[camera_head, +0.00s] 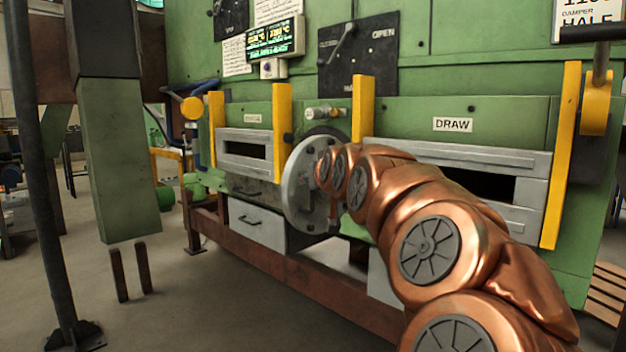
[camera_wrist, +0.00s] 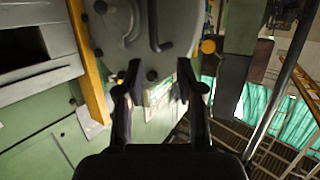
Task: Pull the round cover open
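The round cover (camera_head: 296,190) is a grey metal disc in the middle of the head view. It stands at an angle out from the green furnace front, partly hidden by my copper arm. In the wrist view the cover (camera_wrist: 172,50) fills the top middle, with a dark bent handle (camera_wrist: 153,25) on its face. My gripper (camera_wrist: 159,75) has its two black fingers spread apart, with the cover's lower part showing between and beyond the tips. I cannot tell whether a finger touches it. The gripper is mostly hidden in the head view.
The furnace front has a slotted door (camera_head: 245,152) left of the cover and the DRAW door (camera_head: 470,180) to its right, with yellow uprights (camera_head: 283,115). A grey box (camera_head: 257,228) sits below. A green post (camera_head: 118,160) stands left. Floor between post and furnace is open.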

